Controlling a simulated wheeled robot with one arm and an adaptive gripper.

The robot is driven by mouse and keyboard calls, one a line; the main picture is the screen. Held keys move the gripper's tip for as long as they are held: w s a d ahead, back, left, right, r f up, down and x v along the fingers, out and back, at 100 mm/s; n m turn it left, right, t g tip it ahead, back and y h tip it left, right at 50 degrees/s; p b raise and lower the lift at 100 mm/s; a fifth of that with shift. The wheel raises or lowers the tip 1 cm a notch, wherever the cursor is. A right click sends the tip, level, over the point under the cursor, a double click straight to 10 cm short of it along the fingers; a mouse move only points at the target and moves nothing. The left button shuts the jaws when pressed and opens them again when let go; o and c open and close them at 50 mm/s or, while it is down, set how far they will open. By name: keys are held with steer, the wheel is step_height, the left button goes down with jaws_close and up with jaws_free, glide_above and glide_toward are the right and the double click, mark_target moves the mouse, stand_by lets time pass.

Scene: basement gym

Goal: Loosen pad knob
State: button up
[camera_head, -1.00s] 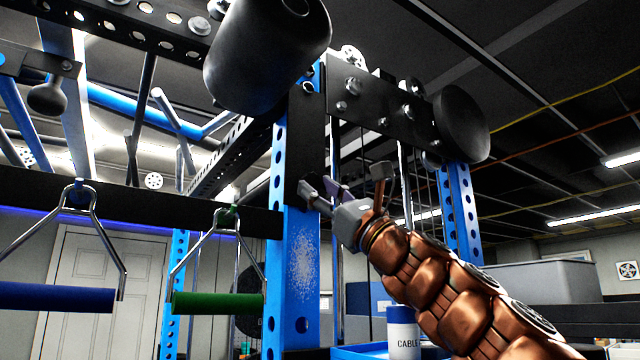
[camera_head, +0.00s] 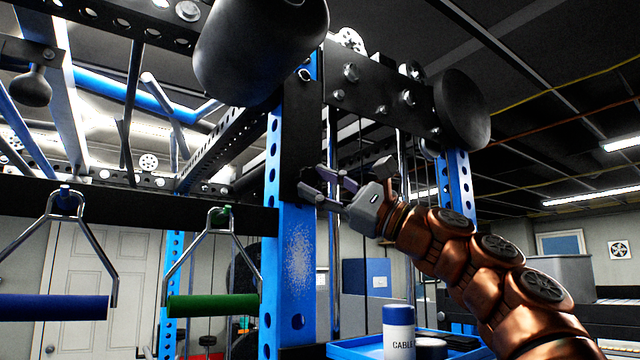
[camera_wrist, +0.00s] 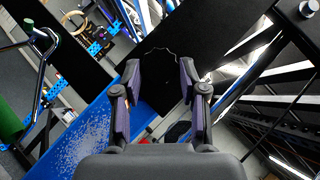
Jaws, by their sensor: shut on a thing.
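The pad knob (camera_wrist: 163,78) is a dark, lobed shape between my finger pads in the wrist view. It is on the black bracket (camera_head: 303,130) of the blue upright (camera_head: 290,265). My gripper (camera_head: 322,187) reaches it from the right and is shut on it, with one finger on each side. In the head view the knob is mostly hidden by the fingers and dark against the bracket. A black roller pad (camera_head: 262,50) sticks out above, and a second round pad (camera_head: 462,110) is at the right end of the black crossbeam (camera_head: 380,95).
A blue-grip handle (camera_head: 50,307) and a green-grip handle (camera_head: 213,306) hang at the left. A blue tray (camera_head: 365,350) with a white-and-blue canister (camera_head: 399,333) sits below my arm. Open room lies to the right.

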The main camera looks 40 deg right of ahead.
steer(key=shift+n+g+y, duration=0.4)
steer(key=shift+n+g, duration=0.5)
steer(key=shift+n, duration=0.3)
steer(key=o, duration=1.1)
steer(key=shift+r, duration=0.1)
steer(key=shift+o, duration=0.2)
steer(key=shift+d, duration=0.1)
steer(key=v, duration=1.2)
